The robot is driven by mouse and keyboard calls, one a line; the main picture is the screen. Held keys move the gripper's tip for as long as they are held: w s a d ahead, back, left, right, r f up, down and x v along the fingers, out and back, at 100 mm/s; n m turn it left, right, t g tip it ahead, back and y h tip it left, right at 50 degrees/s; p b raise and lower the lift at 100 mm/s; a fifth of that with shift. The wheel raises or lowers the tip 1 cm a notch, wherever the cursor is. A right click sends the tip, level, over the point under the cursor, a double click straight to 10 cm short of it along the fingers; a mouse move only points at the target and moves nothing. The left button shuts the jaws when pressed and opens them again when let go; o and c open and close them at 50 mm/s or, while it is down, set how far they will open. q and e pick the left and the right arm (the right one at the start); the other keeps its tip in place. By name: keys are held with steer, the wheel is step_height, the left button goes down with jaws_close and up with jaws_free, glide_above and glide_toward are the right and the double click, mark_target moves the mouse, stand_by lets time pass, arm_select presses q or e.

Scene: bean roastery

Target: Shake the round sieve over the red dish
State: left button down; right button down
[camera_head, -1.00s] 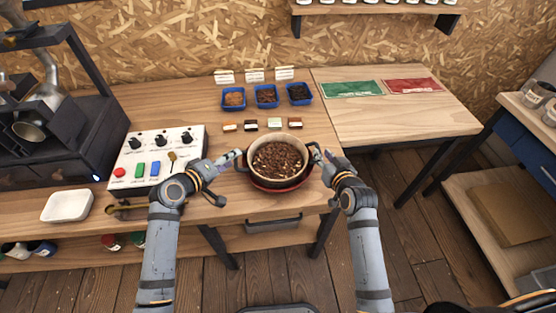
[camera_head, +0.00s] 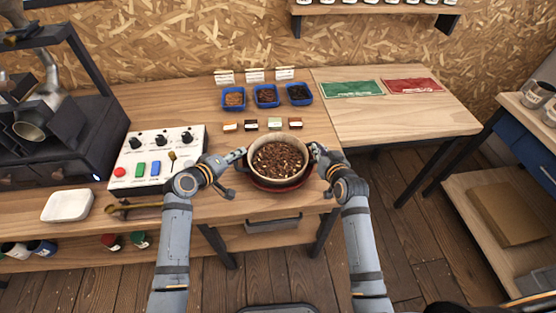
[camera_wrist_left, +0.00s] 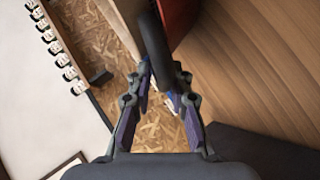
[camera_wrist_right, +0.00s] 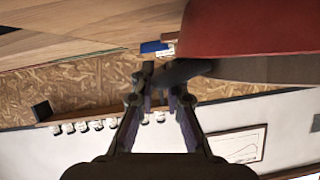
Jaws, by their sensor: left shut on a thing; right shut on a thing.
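The round sieve (camera_head: 250,168) has a pale rim and dark side handles, and holds brown beans with some pale pieces. It is over the red dish (camera_head: 279,188), whose rim shows below it; I cannot tell the gap between them. My left gripper (camera_head: 241,155) is shut on the sieve's left handle, a dark bar in the left wrist view (camera_wrist_left: 155,45). My right gripper (camera_head: 313,150) is shut on the right handle, which also shows in the right wrist view (camera_wrist_right: 180,72). The dish's inside is hidden by the sieve.
Three blue trays (camera_head: 267,103) of beans stand behind the sieve, with several small sample blocks (camera_head: 275,124) in front of them. A control box (camera_head: 158,158) and a white dish (camera_head: 67,206) are at left. Green (camera_head: 352,89) and red (camera_head: 412,85) mats lie at right.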

stand_by(0.3)
